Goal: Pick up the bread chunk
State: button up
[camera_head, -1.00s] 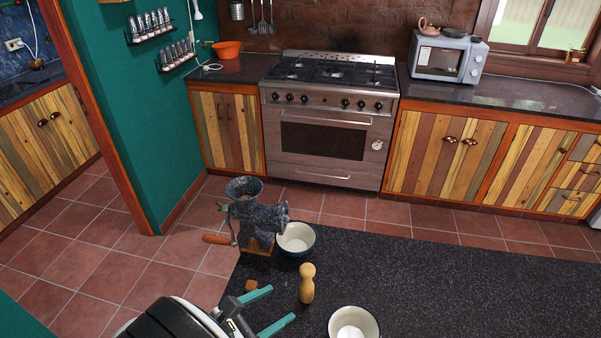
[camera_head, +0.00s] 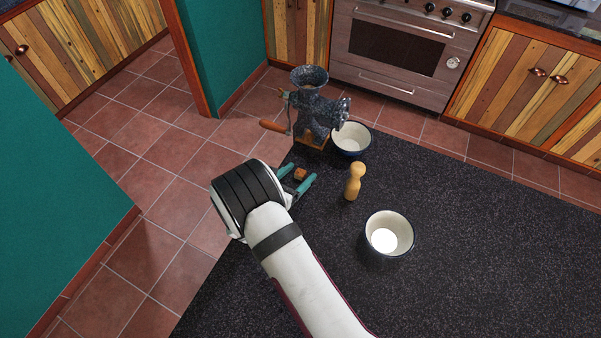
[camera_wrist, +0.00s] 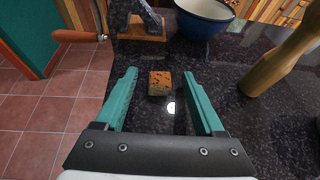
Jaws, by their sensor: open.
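The bread chunk (camera_head: 300,174) is a small brown cube on the dark speckled countertop, near its left edge. It also shows in the wrist view (camera_wrist: 160,83), with a brown top and a paler front face. My gripper (camera_head: 297,181) is open, with its two teal fingers low over the counter. In the wrist view the open gripper (camera_wrist: 160,75) has one finger on each side of the chunk. The chunk lies between the fingertips with a gap on both sides, and nothing is held.
A dark meat grinder (camera_head: 318,110) on a wooden base stands beyond the chunk, with a bowl (camera_head: 350,140) beside it. A wooden pepper mill (camera_head: 354,182) stands to the right. A white bowl (camera_head: 389,236) sits nearer. The right side of the countertop (camera_head: 490,235) is clear.

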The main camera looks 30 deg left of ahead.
jog(key=shift+w, duration=0.1)
grip_shut()
dwell(0.4)
notch_tip(320, 180, up, 10)
dwell(0.3)
